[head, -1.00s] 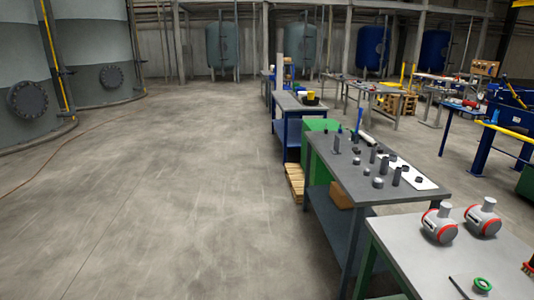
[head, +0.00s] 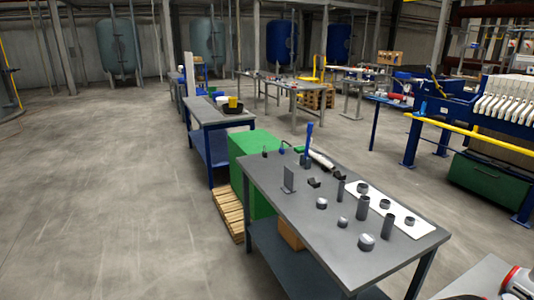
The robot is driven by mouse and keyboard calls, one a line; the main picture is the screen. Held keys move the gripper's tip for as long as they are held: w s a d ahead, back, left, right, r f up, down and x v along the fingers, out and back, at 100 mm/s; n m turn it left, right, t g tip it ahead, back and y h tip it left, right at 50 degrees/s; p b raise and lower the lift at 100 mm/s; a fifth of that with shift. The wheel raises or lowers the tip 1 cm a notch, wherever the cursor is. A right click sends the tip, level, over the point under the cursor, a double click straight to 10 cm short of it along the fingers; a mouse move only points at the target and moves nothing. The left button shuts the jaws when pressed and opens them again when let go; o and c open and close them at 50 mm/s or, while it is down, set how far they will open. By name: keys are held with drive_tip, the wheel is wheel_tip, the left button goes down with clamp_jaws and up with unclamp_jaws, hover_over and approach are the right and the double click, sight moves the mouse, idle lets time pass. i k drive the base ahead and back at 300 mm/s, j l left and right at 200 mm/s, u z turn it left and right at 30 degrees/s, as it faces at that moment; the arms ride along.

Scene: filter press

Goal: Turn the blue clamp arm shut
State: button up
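An upright blue lever (head: 309,140) stands at the far side of the near grey workbench (head: 290,215), in the middle of the head view. It looks like the blue clamp arm, but it is too small to be sure. It points up from the bench top, beside a pale cylindrical piece (head: 321,159) that lies there. What it is fixed to cannot be made out. My gripper is not in view.
Several grey cylinders and a white sheet (head: 413,222) cover the bench's right side. A green box (head: 252,165) and wooden pallet (head: 228,210) stand beyond it. A filter press (head: 509,105) with a yellow rail stands right. The floor at left is clear.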

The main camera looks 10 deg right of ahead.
sight(309, 126)
drive_tip(key=i+j+z, duration=0.25)
drive_tip(key=i, duration=0.4)
drive_tip(key=i+j+z, duration=0.2)
drive_tip(key=i+j, duration=0.7)
drive_tip(key=i+j+z, duration=0.1)
drive_tip(key=i+j, duration=0.2)
drive_tip(key=j, duration=0.2)
drive_tip(key=i+j, duration=0.3)
drive_tip(key=j, duration=0.15)
drive_tip(key=i+j+z, duration=0.1)
drive_tip(key=i+j, duration=0.2)
drive_tip(key=j, duration=0.15)
drive_tip(key=i+j, duration=0.25)
drive_tip(key=j, duration=0.2)
